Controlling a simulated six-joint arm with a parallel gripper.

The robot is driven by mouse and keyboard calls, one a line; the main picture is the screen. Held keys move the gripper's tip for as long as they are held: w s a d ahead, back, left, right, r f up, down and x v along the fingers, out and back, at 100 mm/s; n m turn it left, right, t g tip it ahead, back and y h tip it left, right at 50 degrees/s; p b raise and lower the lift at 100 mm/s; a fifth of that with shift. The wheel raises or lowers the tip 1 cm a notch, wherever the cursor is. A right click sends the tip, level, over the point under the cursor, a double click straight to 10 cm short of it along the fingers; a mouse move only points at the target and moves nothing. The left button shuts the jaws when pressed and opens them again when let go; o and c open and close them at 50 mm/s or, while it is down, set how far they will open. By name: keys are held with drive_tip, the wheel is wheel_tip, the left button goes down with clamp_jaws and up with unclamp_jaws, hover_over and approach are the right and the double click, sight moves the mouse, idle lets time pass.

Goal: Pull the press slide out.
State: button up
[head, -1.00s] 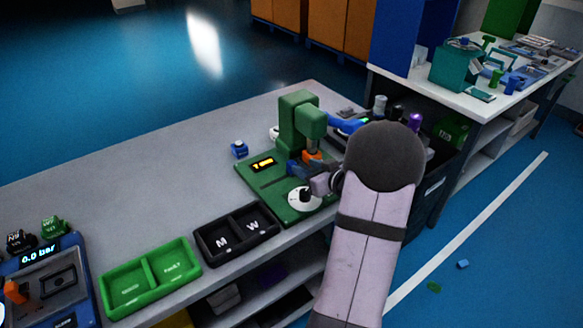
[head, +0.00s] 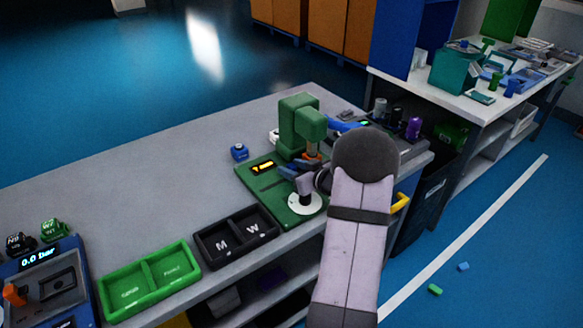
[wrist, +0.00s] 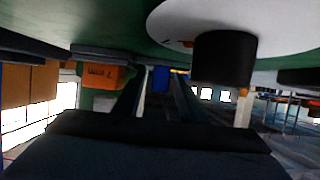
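The green press (head: 300,125) stands on a green base plate (head: 262,186) near the bench's far end. A round white disc (head: 308,207) lies at the plate's front; I cannot tell whether it belongs to the slide. In the wrist view a black knob (wrist: 223,60) stands against the white disc (wrist: 285,30). My gripper (head: 303,182) is low, over the disc's far side, and partly hides it and the press's lower front. In the wrist view my gripper's two dark fingers (wrist: 161,95) are apart with a gap between them. The knob is beside them, not between them.
A black M/W tray (head: 236,236) and a green two-part tray (head: 150,280) line the front edge. A small blue item (head: 239,151) sits left of the press. A yellow handle (head: 400,203) shows right of my arm. The bench behind the trays is clear.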

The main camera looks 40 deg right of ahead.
sight(263, 191)
drive_tip(key=shift+w+f, duration=0.1)
drive_tip(key=shift+w, duration=0.15)
clamp_jaws()
drive_tip(key=a+b, duration=0.1)
drive_tip(key=a, duration=0.9)
drive_tip(key=shift+a, duration=0.25)
unclamp_jaws()
drive_tip(key=shift+a, duration=0.1)
